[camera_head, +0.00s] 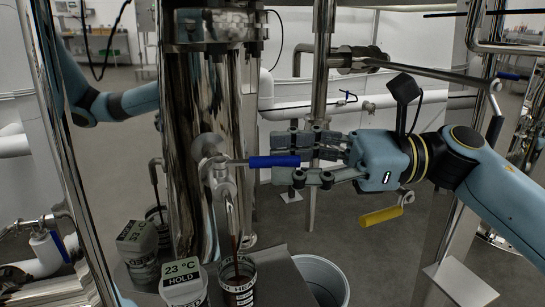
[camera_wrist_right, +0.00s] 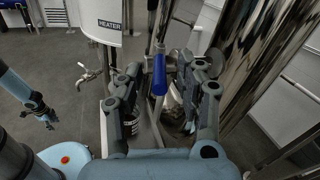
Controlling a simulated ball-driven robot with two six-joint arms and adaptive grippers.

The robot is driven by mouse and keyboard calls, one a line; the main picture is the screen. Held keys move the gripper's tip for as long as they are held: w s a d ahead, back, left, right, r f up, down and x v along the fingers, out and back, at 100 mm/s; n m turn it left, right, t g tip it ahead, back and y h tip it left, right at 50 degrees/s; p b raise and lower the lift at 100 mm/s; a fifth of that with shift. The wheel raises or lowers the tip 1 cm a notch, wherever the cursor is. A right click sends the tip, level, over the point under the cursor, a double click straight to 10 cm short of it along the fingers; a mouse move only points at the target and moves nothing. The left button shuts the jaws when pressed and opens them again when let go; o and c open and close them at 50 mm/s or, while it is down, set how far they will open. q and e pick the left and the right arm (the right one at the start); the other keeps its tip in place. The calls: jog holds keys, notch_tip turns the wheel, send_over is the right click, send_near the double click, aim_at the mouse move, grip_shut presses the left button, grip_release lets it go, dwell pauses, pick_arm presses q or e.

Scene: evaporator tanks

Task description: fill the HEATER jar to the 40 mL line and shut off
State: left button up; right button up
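The tap (camera_head: 217,170) on the shiny tank has a blue lever handle (camera_head: 274,161) pointing right, roughly level. A thin brown stream (camera_head: 233,225) runs from its spout into the HEATER jar (camera_head: 238,284), which holds dark brown liquid. The level against the jar's lines is too small to read. My right gripper (camera_head: 287,158) is open, with fingers above and below the blue handle; in the right wrist view the handle (camera_wrist_right: 159,75) lies between the spread fingers. My left gripper (camera_wrist_right: 42,115) hangs at the left of the wrist view, its fingers apart and empty.
A white bucket (camera_head: 322,280) is on the floor at right. A yellow handle (camera_head: 381,216) hangs below my right gripper. Steel pipes stand close behind it.

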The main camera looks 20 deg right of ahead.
aim_at(259, 162)
jog(key=shift+x, duration=1.2)
grip_shut()
jog(key=shift+s, duration=0.1)
